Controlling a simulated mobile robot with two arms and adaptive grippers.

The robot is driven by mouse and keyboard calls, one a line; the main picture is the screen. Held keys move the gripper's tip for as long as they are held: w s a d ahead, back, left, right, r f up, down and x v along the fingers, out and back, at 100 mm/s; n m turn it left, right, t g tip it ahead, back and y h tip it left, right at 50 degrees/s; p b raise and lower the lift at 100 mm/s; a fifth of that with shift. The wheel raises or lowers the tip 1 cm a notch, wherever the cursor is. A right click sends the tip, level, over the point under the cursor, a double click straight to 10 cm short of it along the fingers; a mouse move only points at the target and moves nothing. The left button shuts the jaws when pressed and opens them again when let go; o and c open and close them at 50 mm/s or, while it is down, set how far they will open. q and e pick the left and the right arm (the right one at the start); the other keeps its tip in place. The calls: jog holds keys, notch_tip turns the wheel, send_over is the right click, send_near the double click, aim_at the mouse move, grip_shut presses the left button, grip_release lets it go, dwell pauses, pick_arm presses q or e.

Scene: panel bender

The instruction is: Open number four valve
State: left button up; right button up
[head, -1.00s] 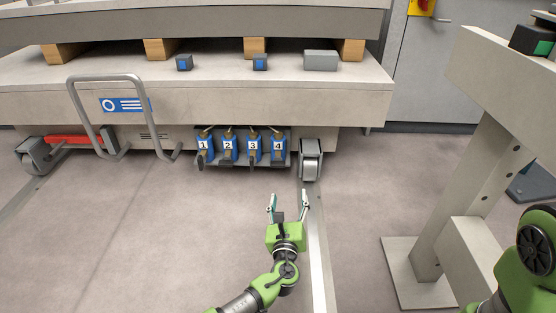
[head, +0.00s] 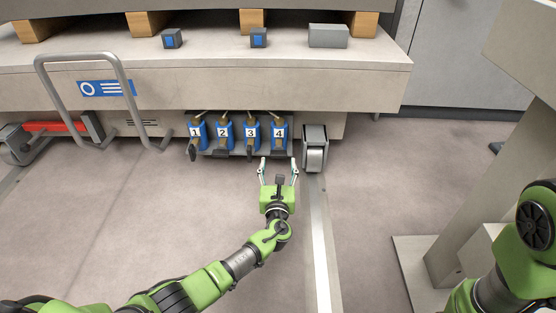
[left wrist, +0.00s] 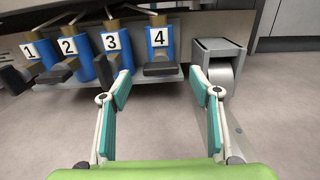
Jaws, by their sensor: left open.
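Several blue valves numbered 1 to 4 stand in a row on a grey bracket under the machine. The number four valve (head: 279,134) is the rightmost one in the head view. In the left wrist view the number four valve (left wrist: 160,42) has a dark lever handle (left wrist: 161,69) at its lower front. My left gripper (head: 278,166) is open and empty, just in front of and below valve four. In the left wrist view my left gripper (left wrist: 159,87) has its fingers spread, with the handle ahead between them and apart from them. My right gripper is not in view.
The number three valve (head: 251,134) is close on the left. A bent metal tube handle (head: 38,62) is further left. The floor in front is clear.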

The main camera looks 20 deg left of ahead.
aim_at(279, 153)
pick_arm(q)
jog(key=b+x, duration=0.2)
jog(key=x, duration=0.2)
jog(key=shift+w+f, duration=0.2)
jog(key=shift+w, duration=0.05)
jog(key=shift+b+x, duration=0.65)
jog(key=shift+x, duration=0.2)
jog(key=shift+r, duration=0.2)
jog(key=c, duration=1.1)
